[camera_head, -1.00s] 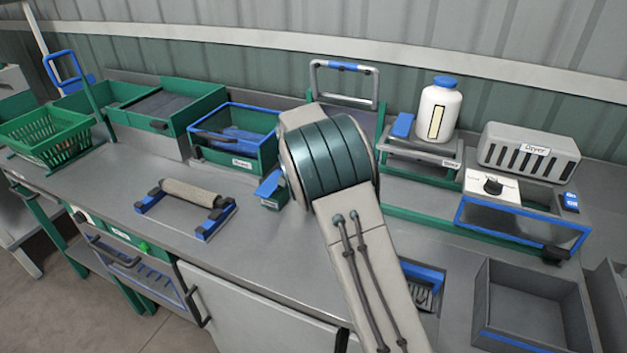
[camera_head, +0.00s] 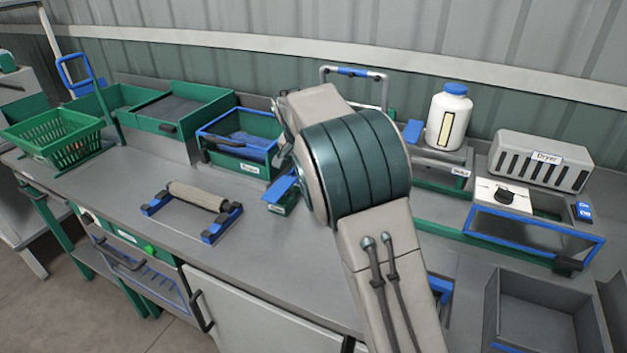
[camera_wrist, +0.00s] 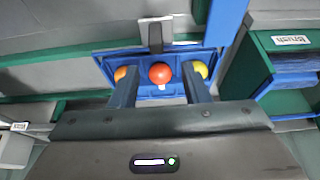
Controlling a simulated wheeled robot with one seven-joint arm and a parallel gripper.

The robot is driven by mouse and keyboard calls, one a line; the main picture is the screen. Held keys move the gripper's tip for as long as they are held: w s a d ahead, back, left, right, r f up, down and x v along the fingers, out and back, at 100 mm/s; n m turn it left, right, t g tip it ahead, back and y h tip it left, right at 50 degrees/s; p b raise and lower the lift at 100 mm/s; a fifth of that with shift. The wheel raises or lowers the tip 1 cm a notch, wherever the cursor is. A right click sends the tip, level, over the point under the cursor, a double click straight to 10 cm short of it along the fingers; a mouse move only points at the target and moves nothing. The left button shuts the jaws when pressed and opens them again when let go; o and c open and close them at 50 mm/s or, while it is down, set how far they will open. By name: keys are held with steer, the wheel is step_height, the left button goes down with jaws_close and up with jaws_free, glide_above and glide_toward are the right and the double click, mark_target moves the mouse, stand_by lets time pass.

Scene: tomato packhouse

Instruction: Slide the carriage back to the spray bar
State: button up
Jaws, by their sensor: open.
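In the wrist view, a blue tray-like carriage (camera_wrist: 180,93) holds an orange fruit (camera_wrist: 121,73), a red tomato (camera_wrist: 160,73) and a yellow one (camera_wrist: 201,69) in a row. A grey upright handle (camera_wrist: 155,37) stands at its far edge. My gripper (camera_wrist: 160,78) is open, its two fingers apart over the near part of the carriage, with nothing seen clamped. In the head view my arm hides the gripper and the carriage. A grey arched bar with a blue middle (camera_head: 353,72) stands behind my arm; I cannot tell if it is the spray bar.
A green bin with a blue rim (camera_head: 238,168) stands left of my arm. A roller on a blue-ended stand (camera_head: 208,238) lies on the counter. A white bottle (camera_head: 449,118), a dryer (camera_head: 541,160) and a blue-edged box (camera_head: 530,240) stand at right.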

steer(key=shift+v, duration=2.2)
steer(key=s+d+r+n+g+y, duration=0.1)
steer(key=s+d+r+n+y, duration=0.1)
steer(key=s+d, duration=1.1)
steer(key=s+d+f+n, duration=0.1)
steer(key=s+f, duration=0.2)
steer(key=s, duration=0.8)
steer(key=s+d+f+n, duration=0.1)
steer(key=s+f+n, duration=0.1)
steer(key=s, duration=0.9)
steer(key=shift+f, duration=0.6)
steer(key=shift+s+d, duration=0.1)
